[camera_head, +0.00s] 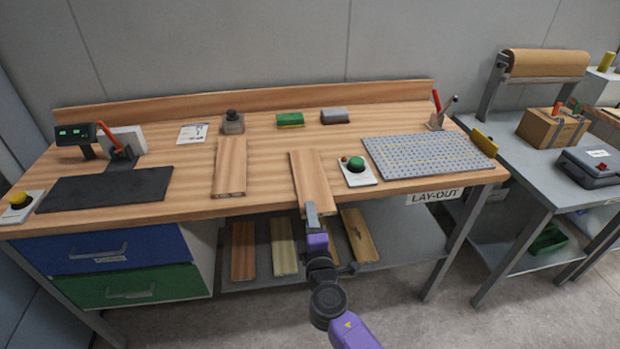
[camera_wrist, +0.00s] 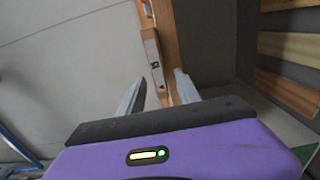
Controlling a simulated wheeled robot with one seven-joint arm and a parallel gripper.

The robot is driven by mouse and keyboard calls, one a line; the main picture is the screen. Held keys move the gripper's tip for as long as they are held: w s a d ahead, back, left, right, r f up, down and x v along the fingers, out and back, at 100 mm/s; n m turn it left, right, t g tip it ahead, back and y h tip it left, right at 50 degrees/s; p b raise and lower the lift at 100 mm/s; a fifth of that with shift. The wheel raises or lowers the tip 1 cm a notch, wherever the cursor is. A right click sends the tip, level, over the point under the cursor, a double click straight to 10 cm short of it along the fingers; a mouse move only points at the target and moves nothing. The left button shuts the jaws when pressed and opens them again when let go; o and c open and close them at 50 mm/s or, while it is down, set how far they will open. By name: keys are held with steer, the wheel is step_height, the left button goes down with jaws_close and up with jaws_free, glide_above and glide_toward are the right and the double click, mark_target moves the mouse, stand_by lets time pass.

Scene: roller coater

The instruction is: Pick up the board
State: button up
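A wooden board (camera_head: 311,177) lies flat on the workbench, its near end at the front edge. My gripper (camera_head: 313,214) is at that near end. In the wrist view my gripper (camera_wrist: 158,92) has its two fingers spread, with a gap between them. A pale wooden end face with a small dark mark (camera_wrist: 153,62) shows just beyond the gap, seemingly this board's end. Contact cannot be told. A second board (camera_head: 230,167) lies on the bench to the left. Several more boards (camera_head: 243,250) lie on the lower shelf, partly hidden by my arm.
A green push button (camera_head: 356,170) sits close right of the nearer board, beside a grey perforated plate (camera_head: 428,157). A black mat (camera_head: 106,189) lies at left. Green (camera_head: 290,119) and grey (camera_head: 335,116) blocks stand behind. Drawers (camera_head: 101,248) are below left.

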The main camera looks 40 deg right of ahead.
steer(key=x, duration=0.4)
steer(key=shift+w+d, duration=0.15)
steer(key=shift+f, duration=0.1)
jaws_close()
stand_by(1.2)
